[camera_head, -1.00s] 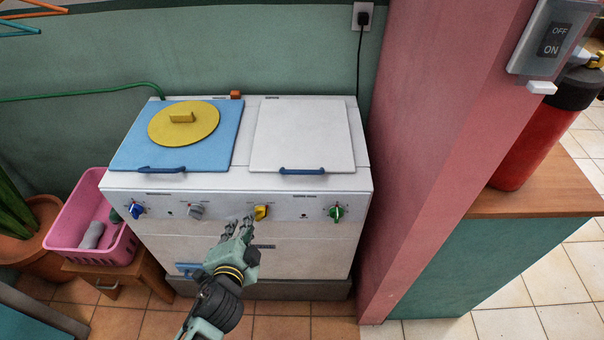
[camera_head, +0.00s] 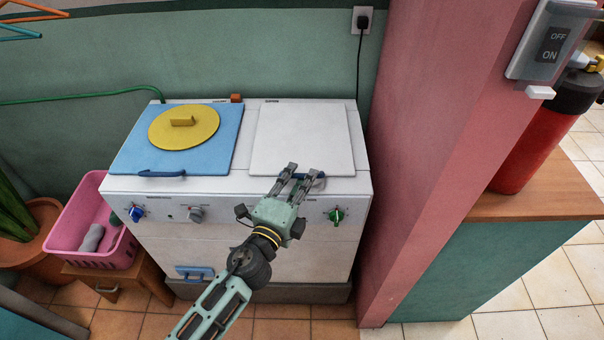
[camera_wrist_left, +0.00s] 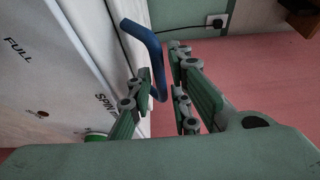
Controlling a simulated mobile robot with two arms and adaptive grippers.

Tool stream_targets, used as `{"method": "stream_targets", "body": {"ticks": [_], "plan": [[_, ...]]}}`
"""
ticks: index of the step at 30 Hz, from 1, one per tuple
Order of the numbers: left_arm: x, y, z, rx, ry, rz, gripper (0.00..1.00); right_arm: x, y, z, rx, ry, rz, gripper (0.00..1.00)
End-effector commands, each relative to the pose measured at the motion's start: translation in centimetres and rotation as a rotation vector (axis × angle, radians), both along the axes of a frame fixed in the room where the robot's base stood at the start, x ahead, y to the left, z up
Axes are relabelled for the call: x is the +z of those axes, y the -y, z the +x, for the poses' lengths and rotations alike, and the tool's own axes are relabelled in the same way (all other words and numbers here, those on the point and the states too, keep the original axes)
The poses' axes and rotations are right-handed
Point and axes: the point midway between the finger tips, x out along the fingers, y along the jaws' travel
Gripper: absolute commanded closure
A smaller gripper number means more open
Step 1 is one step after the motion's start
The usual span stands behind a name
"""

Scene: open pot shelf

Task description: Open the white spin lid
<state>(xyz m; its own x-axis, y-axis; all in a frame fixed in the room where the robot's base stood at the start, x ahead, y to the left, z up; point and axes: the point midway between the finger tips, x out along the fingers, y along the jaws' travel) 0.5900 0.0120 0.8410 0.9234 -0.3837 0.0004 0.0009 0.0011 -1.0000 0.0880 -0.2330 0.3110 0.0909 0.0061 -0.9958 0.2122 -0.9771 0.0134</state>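The white spin lid (camera_head: 302,135) lies flat and closed on the right half of the white twin-tub machine's top. Its blue handle (camera_wrist_left: 148,45) is at the lid's front edge and is partly hidden by my gripper in the head view. My left gripper (camera_head: 303,171) is at this handle, with its fingers apart. In the left wrist view, the near end of the handle reaches between the open fingers (camera_wrist_left: 163,90), closer to the left finger. I cannot tell whether they touch. My right gripper is not in view.
A blue lid (camera_head: 208,160) with a yellow round cover (camera_head: 200,132) is on the machine's left half. Knobs, including a green one (camera_head: 336,215), line the front panel. A pink pillar (camera_head: 440,130) stands close on the right. A pink basket (camera_head: 75,225) is at left.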

Motion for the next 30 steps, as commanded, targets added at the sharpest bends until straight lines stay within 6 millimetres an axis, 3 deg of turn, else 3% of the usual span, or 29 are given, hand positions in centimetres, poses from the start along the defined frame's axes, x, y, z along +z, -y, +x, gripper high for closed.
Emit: {"method": "stream_targets", "body": {"ticks": [6,13,20,30], "plan": [[-0.04,0.6,1.43,0.0,-0.001,-0.001,0.82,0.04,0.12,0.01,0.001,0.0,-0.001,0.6],[-0.05,0.6,1.48,0.001,-0.001,-0.001,0.82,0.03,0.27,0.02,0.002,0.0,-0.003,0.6],[-0.06,0.59,1.47,0.001,-0.001,-0.001,1.0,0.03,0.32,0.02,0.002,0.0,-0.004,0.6],[-0.1,0.56,1.45,0.001,-0.001,0.002,1.0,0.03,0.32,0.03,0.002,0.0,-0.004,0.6]]}}
